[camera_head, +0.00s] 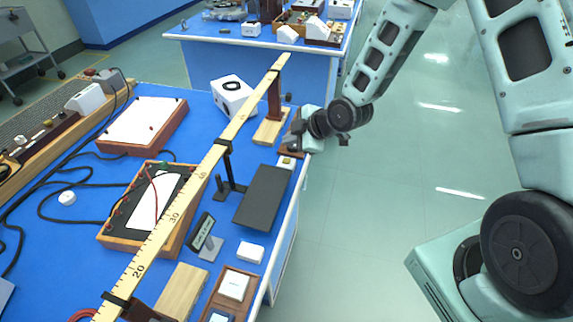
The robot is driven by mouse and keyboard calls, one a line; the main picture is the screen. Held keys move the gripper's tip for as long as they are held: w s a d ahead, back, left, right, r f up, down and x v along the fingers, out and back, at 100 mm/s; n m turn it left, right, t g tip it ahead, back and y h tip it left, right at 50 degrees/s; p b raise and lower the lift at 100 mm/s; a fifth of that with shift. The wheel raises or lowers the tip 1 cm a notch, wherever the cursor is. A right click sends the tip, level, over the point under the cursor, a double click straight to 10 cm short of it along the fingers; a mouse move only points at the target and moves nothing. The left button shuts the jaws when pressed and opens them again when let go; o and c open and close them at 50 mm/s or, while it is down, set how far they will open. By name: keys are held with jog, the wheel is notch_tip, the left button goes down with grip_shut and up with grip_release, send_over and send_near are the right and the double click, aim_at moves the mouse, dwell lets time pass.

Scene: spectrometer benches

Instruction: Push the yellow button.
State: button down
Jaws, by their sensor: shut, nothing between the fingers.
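A small pale box (285,163) stands near the right edge of the blue bench, with a small yellowish spot on top that may be the yellow button (287,160). It is too small to be certain. My gripper (291,144) is at the bench's right edge, just behind the pale box in the picture. It is shut and empty. I cannot tell whether its fingertips touch anything, as the wrist hides part of them.
A long yellow ruler (201,172) runs diagonally above the blue bench (215,98) on stands. A black plate (262,197) lies in front of the pale box.

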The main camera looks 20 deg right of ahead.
jog(key=b, duration=0.3)
send_over(290, 163)
jog(key=shift+s+f, duration=0.1)
jog(key=shift+f, duration=2.15)
jog(key=shift+f+b, duration=0.4)
jog(key=shift+b, duration=0.05)
jog(key=shift+f+b, duration=0.45)
dwell(0.3)
jog(key=shift+r, duration=0.15)
jog(key=shift+r+p, duration=0.6)
jog(key=shift+r, duration=0.15)
notch_tip(290, 163, up, 5)
jog(key=p, duration=0.3)
dwell(0.4)
